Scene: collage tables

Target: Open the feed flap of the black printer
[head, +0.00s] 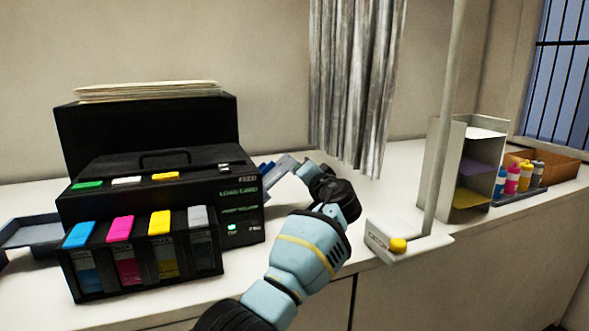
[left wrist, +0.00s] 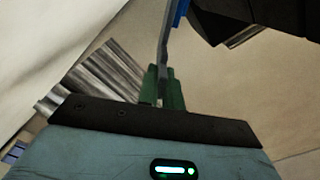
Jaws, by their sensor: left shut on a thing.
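The black printer (head: 150,180) stands on the white counter at the left, with a handle on its top and coloured cartridges in front. A thin grey-blue plate, which I take as the feed flap (head: 279,170), sticks out at its right side. My left gripper (head: 295,171) is there, its arm reaching up from the bottom. In the left wrist view its green fingers (left wrist: 163,90) are shut on the flap (left wrist: 164,52), which has a blue edge at the top. The black body of the printer (left wrist: 275,18) is close by. My right gripper is not in view.
A grey stand with a pole and yellow knob (head: 398,245) is right of my arm. Behind it are a shelf rack (head: 436,160) and several bottles in a tray (head: 522,194). A curtain (head: 355,80) hangs behind. The counter's front edge runs below my arm.

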